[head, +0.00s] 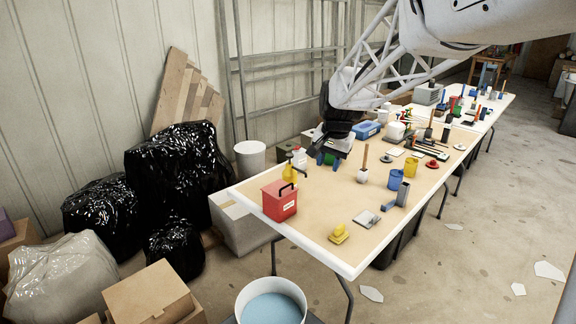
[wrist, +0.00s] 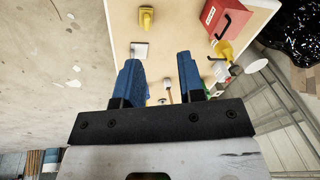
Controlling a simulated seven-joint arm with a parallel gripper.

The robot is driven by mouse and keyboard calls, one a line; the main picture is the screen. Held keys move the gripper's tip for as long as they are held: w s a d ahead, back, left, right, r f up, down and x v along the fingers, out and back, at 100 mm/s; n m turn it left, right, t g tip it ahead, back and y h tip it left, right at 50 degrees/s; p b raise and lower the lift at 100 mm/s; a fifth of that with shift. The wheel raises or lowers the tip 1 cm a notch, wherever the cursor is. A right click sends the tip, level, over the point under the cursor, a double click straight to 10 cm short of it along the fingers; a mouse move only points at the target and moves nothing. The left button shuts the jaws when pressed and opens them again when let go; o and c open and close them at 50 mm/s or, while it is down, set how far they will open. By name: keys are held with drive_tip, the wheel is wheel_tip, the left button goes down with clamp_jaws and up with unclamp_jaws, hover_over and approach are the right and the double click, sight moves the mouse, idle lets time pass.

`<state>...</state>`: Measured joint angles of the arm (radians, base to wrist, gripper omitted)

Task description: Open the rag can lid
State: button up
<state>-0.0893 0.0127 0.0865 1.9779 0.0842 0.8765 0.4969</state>
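The rag can is a red box (head: 280,203) with a white label and a black handle, at the near left corner of the table. Its lid looks closed. In the wrist view the red can (wrist: 226,16) shows at the top right, with its black handle. My gripper (head: 322,154) is above the table, farther back than the can and to its right, and clear of it. In the wrist view my gripper (wrist: 160,75) has its two blue fingers spread apart with nothing held between them.
A yellow bottle (head: 290,173) and a white jug (head: 300,158) stand just behind the can. A yellow block (head: 338,234), a flat grey tool (head: 367,218) and a brush (head: 362,170) lie or stand to the right. The tabletop between them is bare.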

drive_tip(key=w+a+f+m, duration=0.1)
drive_tip(key=w+a+f, duration=0.15)
drive_tip(key=w, duration=0.45)
drive_tip(key=w+a+f+m, duration=0.1)
drive_tip(key=w+a+f, duration=0.1)
drive_tip(key=w+f, duration=0.35)
drive_tip(key=m, duration=0.2)
approach(287, 186)
drive_tip(key=shift+w+d+f+y, duration=0.2)
drive_tip(key=shift+w+d+y, duration=0.05)
drive_tip(key=shift+w+y, duration=0.15)
drive_tip(key=shift+s+x, duration=0.2)
drive_tip(key=shift+x, duration=3.7)
drive_tip(key=shift+c, duration=0.3)
clamp_jaws()
